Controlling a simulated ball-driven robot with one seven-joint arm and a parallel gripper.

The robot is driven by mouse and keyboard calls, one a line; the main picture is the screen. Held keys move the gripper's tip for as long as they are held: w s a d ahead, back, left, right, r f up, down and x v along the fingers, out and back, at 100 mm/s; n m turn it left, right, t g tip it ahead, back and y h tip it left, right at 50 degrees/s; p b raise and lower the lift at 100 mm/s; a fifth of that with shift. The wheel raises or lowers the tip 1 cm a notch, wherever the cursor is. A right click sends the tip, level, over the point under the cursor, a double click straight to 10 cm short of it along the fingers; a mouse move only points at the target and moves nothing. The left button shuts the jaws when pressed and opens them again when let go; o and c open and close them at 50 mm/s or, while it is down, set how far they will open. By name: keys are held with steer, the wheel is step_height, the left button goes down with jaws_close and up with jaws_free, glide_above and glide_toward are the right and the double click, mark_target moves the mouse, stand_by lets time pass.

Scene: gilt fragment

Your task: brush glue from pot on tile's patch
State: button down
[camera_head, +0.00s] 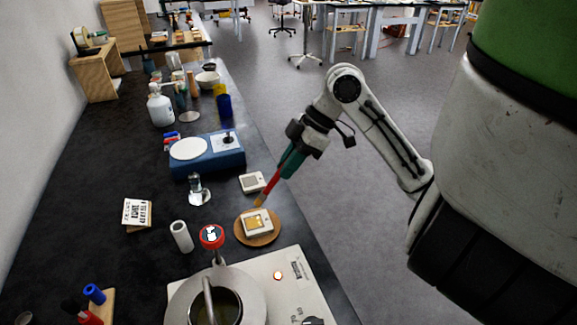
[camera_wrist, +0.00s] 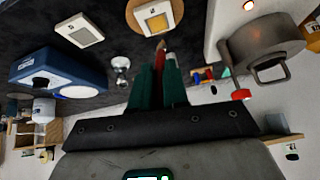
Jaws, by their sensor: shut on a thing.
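My gripper (camera_head: 285,168) is shut on a brush with a red handle (camera_head: 272,182), its green fingers on either side of it. The brush also shows between the fingers in the wrist view (camera_wrist: 161,48). The tile bears a yellow-gold patch (camera_head: 254,221), seen too in the wrist view (camera_wrist: 157,22). It lies on a round wooden board (camera_head: 241,238). The metal glue pot (camera_head: 180,305) stands nearer, with dark liquid inside.
A second white tile (camera_head: 252,182) lies beyond the board. A blue device with a white disc (camera_head: 207,165), a small glass piece (camera_head: 198,192) and a white cylinder (camera_head: 181,236) stand to the left. The table's right edge is close.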

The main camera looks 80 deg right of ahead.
steer(key=shift+r, duration=0.3)
steer(key=shift+r+p, duration=1.05)
steer(key=shift+r, duration=0.4)
